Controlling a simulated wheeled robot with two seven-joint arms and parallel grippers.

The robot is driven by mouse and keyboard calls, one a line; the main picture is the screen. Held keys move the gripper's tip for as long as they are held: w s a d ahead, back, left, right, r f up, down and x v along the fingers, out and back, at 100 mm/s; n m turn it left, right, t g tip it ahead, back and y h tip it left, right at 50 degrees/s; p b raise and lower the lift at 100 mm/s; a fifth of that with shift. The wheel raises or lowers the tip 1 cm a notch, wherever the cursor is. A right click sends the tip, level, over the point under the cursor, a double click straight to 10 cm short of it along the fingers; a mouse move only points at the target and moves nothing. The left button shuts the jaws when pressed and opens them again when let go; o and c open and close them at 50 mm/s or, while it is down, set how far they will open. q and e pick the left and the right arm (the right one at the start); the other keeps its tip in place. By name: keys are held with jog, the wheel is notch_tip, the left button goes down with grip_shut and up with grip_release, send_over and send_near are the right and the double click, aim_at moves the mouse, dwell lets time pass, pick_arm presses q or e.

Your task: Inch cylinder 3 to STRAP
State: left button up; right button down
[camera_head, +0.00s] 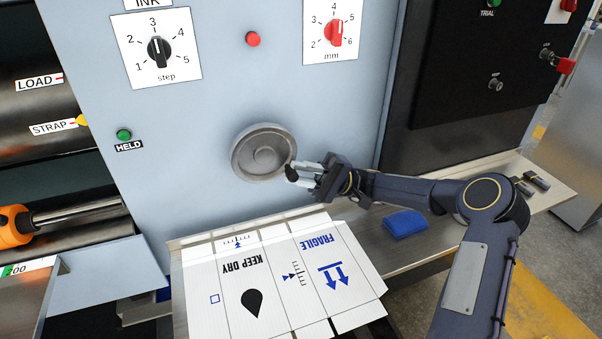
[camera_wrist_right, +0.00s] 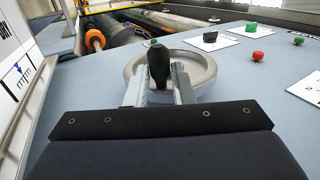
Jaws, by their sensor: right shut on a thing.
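A grey handwheel (camera_head: 264,152) is mounted on the pale blue machine panel. Its black handle (camera_wrist_right: 158,64) stands out from the rim on the lower right side. My right gripper (camera_head: 297,174) is shut on this handle; its two fingers also show on either side of the handle in the wrist view (camera_wrist_right: 166,82). A STRAP label (camera_head: 53,128) is at the left, with a yellow pointer (camera_head: 82,120) beside its right end. A LOAD label (camera_head: 39,82) is above it. My left gripper is not in view.
A green lamp or button marked HELD (camera_head: 124,134) is left of the wheel. Above are a black step knob (camera_head: 159,51), a red button (camera_head: 253,39) and a red mm knob (camera_head: 334,32). Printed cardboard (camera_head: 210,285) and a blue cloth or sponge (camera_head: 404,223) lie on the ledge below.

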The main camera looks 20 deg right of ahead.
jog(key=c, duration=1.3)
grip_release()
jog(key=shift+a+r, duration=0.15)
jog(key=shift+a, duration=0.05)
jog(key=shift+o, duration=0.2)
jog(key=shift+d, duration=0.1)
jog(key=v, duration=0.8)
jog(key=shift+b, duration=0.4)
